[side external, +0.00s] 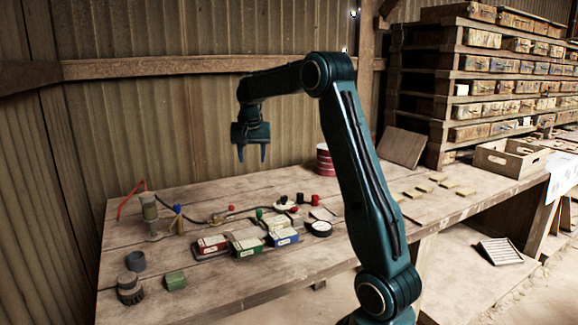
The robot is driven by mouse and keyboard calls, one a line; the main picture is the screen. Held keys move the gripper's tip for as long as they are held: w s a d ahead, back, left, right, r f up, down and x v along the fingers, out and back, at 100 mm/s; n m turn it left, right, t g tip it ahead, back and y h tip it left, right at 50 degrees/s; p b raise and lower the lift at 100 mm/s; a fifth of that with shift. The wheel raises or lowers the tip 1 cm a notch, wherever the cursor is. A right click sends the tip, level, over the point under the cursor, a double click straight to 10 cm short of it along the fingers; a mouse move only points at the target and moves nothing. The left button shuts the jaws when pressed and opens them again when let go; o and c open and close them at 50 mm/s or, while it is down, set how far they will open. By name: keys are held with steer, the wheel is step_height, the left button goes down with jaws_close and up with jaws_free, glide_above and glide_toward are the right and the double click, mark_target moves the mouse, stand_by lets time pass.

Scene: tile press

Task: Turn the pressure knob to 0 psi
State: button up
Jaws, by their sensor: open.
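My gripper (252,155) hangs above the back half of the wooden workbench (315,270), fingers pointing down. Its two fingers are apart with nothing between them, and it touches nothing. An upright greenish fitting (149,207) with a red lever or tube (130,200) stands at the bench's left side, left of and below my gripper. A dark ribbed cylinder (130,290) sits at the front left. I cannot tell which part is the pressure knob. No dial marking or psi reading is legible.
A grey cup (136,261) and green block (175,280) are at the front left. Red stacked discs (324,160) stand at the back. Small tiles (438,177) and a wooden crate (510,157) are at the right.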

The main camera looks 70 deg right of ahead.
steer(key=shift+a+r, duration=0.1)
steer(key=shift+a, duration=0.15)
steer(key=shift+d, duration=0.1)
steer(key=n, duration=0.3)
glide_above(284, 197)
steer(key=s+a, duration=0.3)
steer(key=a, duration=0.1)
step_height(284, 197, down, 9)
steer(key=shift+s+a+t+y, duration=0.15)
steer(key=shift+t+y, duration=0.15)
steer(key=shift+t, duration=0.1)
steer(key=shift+x, duration=6.9)
steer(key=shift+c, duration=0.5)
